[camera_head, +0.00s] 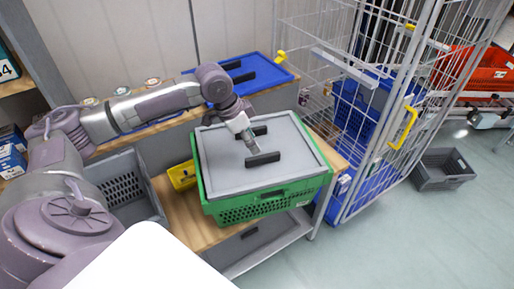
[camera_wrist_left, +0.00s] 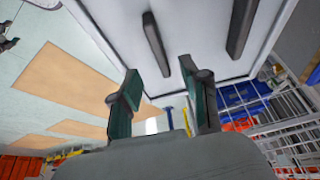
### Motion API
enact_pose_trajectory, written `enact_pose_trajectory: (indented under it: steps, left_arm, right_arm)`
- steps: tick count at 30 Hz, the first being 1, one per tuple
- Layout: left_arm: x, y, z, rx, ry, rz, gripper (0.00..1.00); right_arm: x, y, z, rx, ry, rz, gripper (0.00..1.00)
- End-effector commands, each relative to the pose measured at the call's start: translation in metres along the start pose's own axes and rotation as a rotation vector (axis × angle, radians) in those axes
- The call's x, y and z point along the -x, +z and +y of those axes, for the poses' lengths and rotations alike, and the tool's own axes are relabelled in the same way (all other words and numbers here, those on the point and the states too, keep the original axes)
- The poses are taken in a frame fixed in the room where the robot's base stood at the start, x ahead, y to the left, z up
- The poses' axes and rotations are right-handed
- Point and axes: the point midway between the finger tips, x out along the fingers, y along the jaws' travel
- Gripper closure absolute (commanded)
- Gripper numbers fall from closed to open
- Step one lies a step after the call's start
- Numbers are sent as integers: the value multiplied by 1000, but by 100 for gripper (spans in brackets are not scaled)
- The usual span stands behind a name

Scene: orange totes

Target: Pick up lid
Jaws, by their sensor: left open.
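The grey lid (camera_head: 218,158) lies flat on top of a green crate (camera_head: 262,207) in the head view. It has two dark handle bars, a nearer one (camera_head: 263,159) and a farther one (camera_head: 259,131). My left gripper (camera_head: 252,146) is over the middle of the lid, near the two bars. I cannot tell whether the fingers touch the lid. My right gripper is not in view.
The crate stands on a wooden table (camera_head: 184,216). A blue lid (camera_head: 262,72) with dark bars lies behind. A grey crate (camera_head: 158,205) and a yellow bin (camera_head: 181,176) are at the left. A wire cage cart (camera_head: 383,150) stands close on the right.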

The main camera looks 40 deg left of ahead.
Motion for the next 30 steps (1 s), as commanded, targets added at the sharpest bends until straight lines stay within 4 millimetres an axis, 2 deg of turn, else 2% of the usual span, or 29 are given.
enact_pose_trajectory:
  steps: [5,8,13,18,22,30]
  left_arm:
    - [-22,0,0,0,1,0,54]
    - [-28,-1,0,0,1,0,54]
    - [-46,-3,4,1,3,-1,54]
    - [-71,-2,4,1,1,-1,54]
    - [-78,-2,4,0,0,0,54]
    - [-79,-2,4,-1,-1,0,54]
  right_arm:
    - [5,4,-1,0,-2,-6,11]
    - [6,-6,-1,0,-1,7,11]
    - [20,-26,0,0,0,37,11]
    - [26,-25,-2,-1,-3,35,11]
    - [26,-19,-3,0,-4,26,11]
    - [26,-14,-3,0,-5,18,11]
